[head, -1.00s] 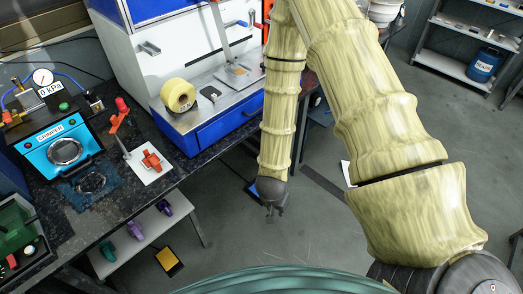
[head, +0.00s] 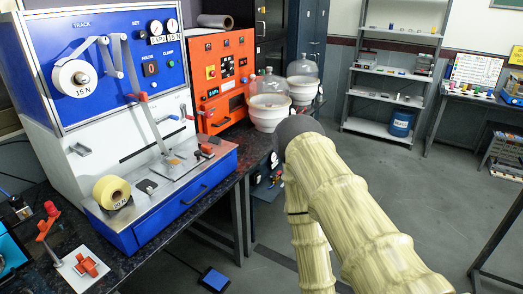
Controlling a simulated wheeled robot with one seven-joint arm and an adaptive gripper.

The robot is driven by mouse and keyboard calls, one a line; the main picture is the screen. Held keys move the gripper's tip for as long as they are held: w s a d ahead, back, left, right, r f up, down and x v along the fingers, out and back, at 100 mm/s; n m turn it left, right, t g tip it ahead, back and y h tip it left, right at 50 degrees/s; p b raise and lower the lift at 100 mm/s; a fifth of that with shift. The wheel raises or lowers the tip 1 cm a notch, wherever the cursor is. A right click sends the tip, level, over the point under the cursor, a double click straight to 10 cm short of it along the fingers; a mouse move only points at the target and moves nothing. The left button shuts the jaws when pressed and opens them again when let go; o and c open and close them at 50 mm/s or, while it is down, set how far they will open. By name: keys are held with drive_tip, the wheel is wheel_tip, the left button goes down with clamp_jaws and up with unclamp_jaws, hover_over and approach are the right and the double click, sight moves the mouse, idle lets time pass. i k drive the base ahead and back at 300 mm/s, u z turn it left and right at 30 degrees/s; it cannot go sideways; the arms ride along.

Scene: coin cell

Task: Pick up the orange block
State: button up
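I cannot make out a loose orange block for certain. An orange-red piece (head: 87,265) sits on a white plate at the lower left of the head view, beside a red-handled clamp (head: 47,222); whether it is a separate block I cannot tell. My arm crosses the right and middle of the view, with its forearm running down out of the bottom edge. My gripper is out of view, so its fingers and anything in them are hidden.
A dark bench (head: 75,216) runs along the left with a blue and white machine (head: 97,127). Behind it are an orange cabinet (head: 223,72) and glass-domed pots (head: 268,109). A shelf (head: 384,131) with a blue drum (head: 401,123) stands behind. A blue pedal (head: 214,279) lies on open floor.

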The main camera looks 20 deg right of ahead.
sight(207, 153)
drive_tip(key=z, duration=1.3)
drive_tip(key=i, duration=2)
drive_tip(key=u, duration=2)
